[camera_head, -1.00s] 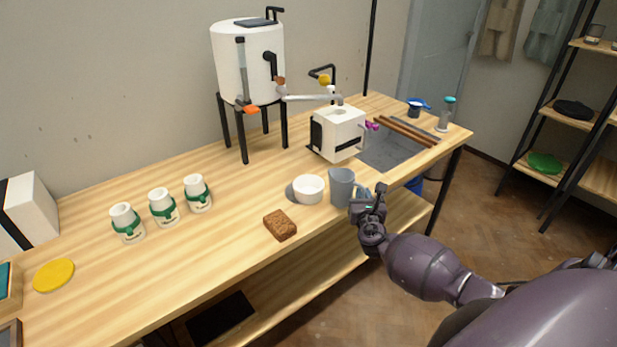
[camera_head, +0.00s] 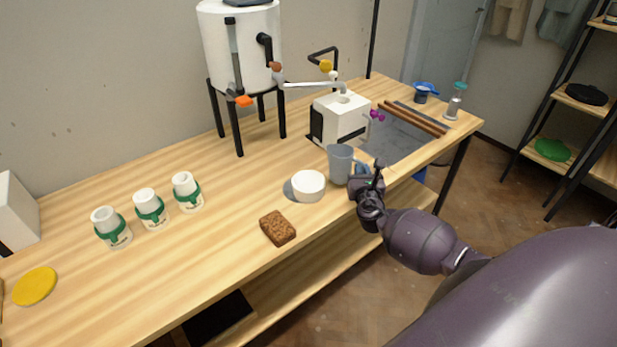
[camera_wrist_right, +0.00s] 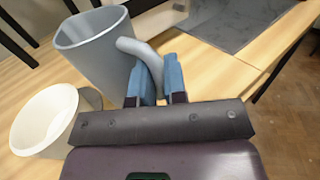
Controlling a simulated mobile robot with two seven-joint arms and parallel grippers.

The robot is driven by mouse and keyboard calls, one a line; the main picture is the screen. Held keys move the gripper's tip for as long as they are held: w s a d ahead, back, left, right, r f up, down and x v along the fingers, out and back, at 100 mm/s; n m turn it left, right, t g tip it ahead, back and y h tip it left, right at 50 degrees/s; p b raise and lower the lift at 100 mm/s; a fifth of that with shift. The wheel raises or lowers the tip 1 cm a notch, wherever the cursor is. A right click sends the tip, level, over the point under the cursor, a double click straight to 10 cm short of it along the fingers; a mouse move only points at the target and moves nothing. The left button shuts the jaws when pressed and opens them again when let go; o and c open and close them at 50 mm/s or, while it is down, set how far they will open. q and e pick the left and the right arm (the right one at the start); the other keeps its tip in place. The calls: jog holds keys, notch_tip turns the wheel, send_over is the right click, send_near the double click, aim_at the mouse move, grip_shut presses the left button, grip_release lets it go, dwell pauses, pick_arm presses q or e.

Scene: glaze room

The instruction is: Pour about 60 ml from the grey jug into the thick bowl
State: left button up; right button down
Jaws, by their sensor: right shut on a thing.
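The grey jug (camera_head: 340,166) is upright or nearly so, just right of and behind the white thick bowl (camera_head: 308,187) in the head view. My right gripper (camera_head: 362,172) is shut on the jug's handle, on the jug's right side. The jug appears raised a little off the table. In the right wrist view, the blue finger pads (camera_wrist_right: 158,82) straddle the handle of the jug (camera_wrist_right: 95,50), and the bowl (camera_wrist_right: 42,122) is at lower left. The jug's contents and the bowl's inside bottom cannot be made out. My left gripper is not in view.
A brown sponge-like block (camera_head: 278,228) lies in front of the bowl. A white machine (camera_head: 340,118) stands behind the jug, and a white tank on legs (camera_head: 240,50) further back. Several green-banded white jars (camera_head: 151,208) stand left. The front-left tabletop is mostly clear.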

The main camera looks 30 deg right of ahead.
jog(key=shift+a, duration=0.1)
jog(key=shift+a+r+n+t, duration=0.45)
jog(key=shift+n+t, duration=0.05)
jog(key=shift+n, duration=0.4)
jog(key=a+r+n+t+y, duration=0.2)
jog(key=a+r+n+t, duration=0.2)
jog(key=n, duration=0.7)
jog(key=shift+w+a+r+n+t+p, duration=0.25)
jog(key=shift+a+r+n+t+p, duration=0.15)
jog(key=shift+a+r, duration=0.3)
jog(key=shift+r+n+y, duration=0.25)
jog(key=shift+n+y, duration=0.05)
jog(key=shift+n, duration=0.3)
